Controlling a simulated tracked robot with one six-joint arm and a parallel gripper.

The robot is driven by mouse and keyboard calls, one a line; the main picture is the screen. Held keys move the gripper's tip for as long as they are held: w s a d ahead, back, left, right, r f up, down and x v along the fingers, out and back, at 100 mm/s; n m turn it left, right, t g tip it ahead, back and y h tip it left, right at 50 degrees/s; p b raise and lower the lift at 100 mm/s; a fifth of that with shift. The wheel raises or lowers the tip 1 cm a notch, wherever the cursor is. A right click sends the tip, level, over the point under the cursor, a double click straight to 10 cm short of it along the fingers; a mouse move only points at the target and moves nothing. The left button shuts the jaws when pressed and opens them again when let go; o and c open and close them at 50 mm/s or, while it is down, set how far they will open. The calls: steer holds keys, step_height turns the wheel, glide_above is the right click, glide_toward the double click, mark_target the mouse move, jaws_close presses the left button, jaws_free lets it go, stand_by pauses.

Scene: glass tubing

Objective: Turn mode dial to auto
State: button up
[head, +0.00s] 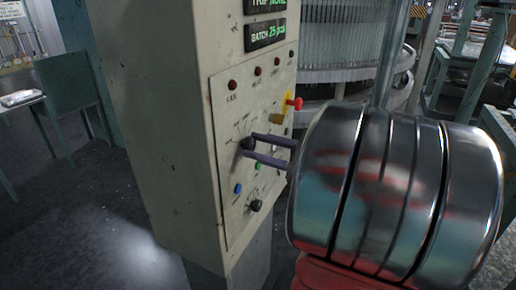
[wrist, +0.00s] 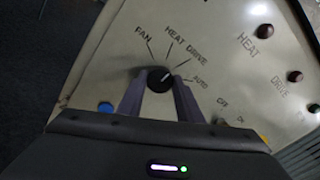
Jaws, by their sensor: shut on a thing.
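The mode dial (wrist: 160,79) is a small black knob on the cream panel, with FAN, HEAT, DRIVE and AUTO marked around it. A pale mark on it points up and right, roughly toward DRIVE; AUTO lies further right. My gripper (wrist: 157,88) is shut on the dial, one finger on each side of it in the wrist view. In the head view the dial (head: 246,144) is partly hidden by the fingertips of my gripper (head: 252,147), which reaches in from the right.
The control panel (head: 220,190) carries red lamps along the top, a blue button (head: 238,189), a green button (head: 257,165) and a lower black knob (head: 255,205). A red and yellow switch (head: 292,104) sticks out at its right edge, close above my fingers.

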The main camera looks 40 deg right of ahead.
steer(key=m, duration=0.5)
steer(key=shift+f+m, duration=0.25)
steer(key=shift+m, duration=0.05)
steer(key=m, duration=0.5)
steer(key=shift+m, duration=0.4)
steer(key=o, duration=1)
steer(key=shift+r, duration=0.1)
steer(key=shift+o, duration=0.2)
steer(key=shift+s+d, duration=0.1)
